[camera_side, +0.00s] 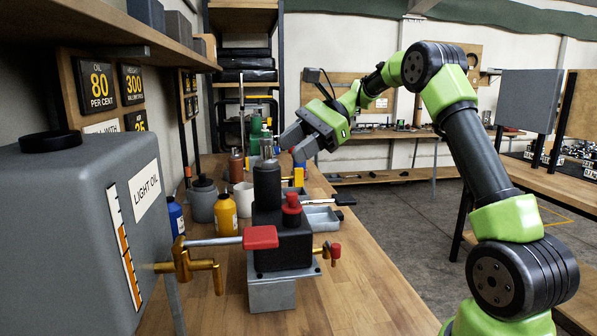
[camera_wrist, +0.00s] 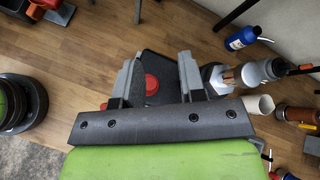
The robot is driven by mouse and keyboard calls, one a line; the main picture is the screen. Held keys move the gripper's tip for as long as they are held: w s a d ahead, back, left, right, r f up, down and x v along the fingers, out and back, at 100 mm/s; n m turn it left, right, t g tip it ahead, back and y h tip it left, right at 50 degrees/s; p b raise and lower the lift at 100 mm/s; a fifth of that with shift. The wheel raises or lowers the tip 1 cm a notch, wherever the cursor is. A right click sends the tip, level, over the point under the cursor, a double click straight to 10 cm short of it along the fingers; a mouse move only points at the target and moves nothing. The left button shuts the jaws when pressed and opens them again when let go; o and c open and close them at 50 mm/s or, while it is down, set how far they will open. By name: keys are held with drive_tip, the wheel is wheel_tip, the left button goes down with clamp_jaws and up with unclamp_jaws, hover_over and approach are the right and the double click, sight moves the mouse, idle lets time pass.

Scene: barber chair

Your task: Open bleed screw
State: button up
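My gripper (camera_wrist: 157,73) is open, with its two grey fingers apart and nothing visibly held. A round red knob (camera_wrist: 151,84) on a dark block (camera_wrist: 155,63) shows between the fingers in the wrist view; I cannot tell how far below them it is. In the side view my gripper (camera_side: 291,143) is above the bench, near the black cylinder. A black pump block (camera_side: 283,244) there carries an upright red knob (camera_side: 291,206). A brass fitting with a smaller red knob (camera_side: 335,251) sticks out at its right. Which knob is the bleed screw is not marked.
A grey tank marked LIGHT OIL (camera_side: 80,230) stands at left. A blue bottle (camera_side: 176,218), a yellow bottle (camera_side: 226,213) and a white cup (camera_side: 244,198) stand behind. The front right bench is clear.

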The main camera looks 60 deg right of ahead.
sight(299, 170)
drive_tip(key=s+d+f+m+t+y, duration=0.1)
drive_tip(key=d+f+m+t+y, duration=0.2)
drive_tip(key=d, duration=0.5)
drive_tip(key=d+f+m+t, duration=0.4)
drive_tip(key=d+f+m, duration=0.1)
drive_tip(key=d, duration=0.3)
drive_tip(key=x, duration=1)
drive_tip(key=shift+s+a+f, duration=0.1)
drive_tip(key=shift+s+a, duration=0.15)
drive_tip(key=shift+s, duration=0.1)
clamp_jaws()
